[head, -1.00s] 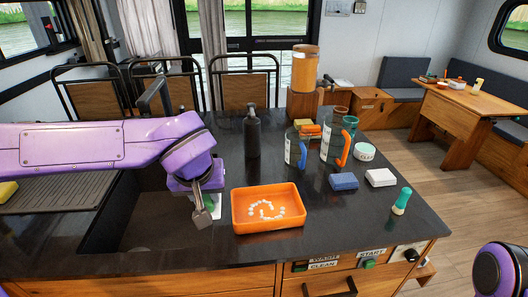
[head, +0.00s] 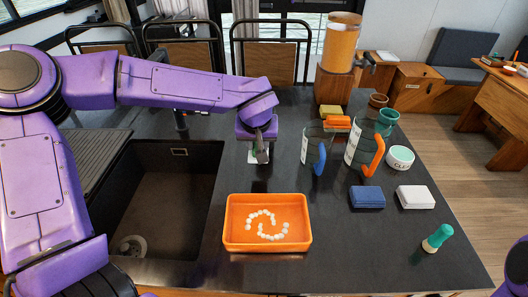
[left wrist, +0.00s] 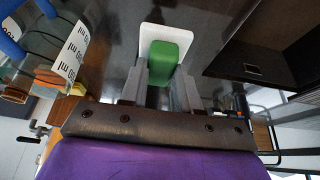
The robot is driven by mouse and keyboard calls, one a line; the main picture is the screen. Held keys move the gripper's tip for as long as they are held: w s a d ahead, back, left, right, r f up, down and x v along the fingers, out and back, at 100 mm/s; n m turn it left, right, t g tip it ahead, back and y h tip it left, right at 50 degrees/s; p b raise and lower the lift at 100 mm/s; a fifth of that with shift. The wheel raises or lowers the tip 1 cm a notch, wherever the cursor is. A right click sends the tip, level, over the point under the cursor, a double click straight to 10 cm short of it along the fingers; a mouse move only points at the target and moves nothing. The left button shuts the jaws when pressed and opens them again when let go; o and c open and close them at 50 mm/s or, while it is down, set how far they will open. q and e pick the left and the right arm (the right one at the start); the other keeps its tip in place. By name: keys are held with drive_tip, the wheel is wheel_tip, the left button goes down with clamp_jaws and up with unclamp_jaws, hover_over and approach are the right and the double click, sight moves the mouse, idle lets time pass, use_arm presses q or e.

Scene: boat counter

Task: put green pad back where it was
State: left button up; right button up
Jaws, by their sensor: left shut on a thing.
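The green pad (left wrist: 164,60) has a white face or backing, and in the left wrist view it sits between my left fingers. My left gripper (head: 260,153) is shut on it, behind the orange tray and left of the clear jugs. In the head view only a little of the green and white pad (head: 253,156) shows; the gripper hides the rest. I cannot tell whether it touches the dark counter (head: 340,240). My right gripper is out of view.
The orange tray (head: 228,232) holds several white pieces. A sink (head: 165,200) lies left. To the right are two jugs with blue (head: 321,158) and orange (head: 375,156) handles, a blue pad (head: 367,197), a white pad (head: 415,197) and a green brush (head: 437,238). A drink dispenser (head: 339,50) stands behind.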

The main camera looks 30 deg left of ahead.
use_arm(q)
drive_tip(key=w+f, duration=0.1)
drive_tip(key=f, duration=0.1)
drive_tip(key=w+f, duration=0.2)
drive_tip(key=shift+w+a, duration=0.15)
drive_tip(key=shift+w, duration=0.15)
wheel_tip(320, 180, down, 3)
drive_tip(key=shift+f, duration=0.15)
drive_tip(key=shift+w+f, duration=0.25)
drive_tip(key=shift+s, duration=0.15)
drive_tip(key=o, duration=1)
drive_tip(key=shift+f, duration=0.1)
drive_tip(key=v, duration=1.2)
drive_tip(key=shift+a+r, duration=0.1)
drive_tip(key=shift+r, duration=0.2)
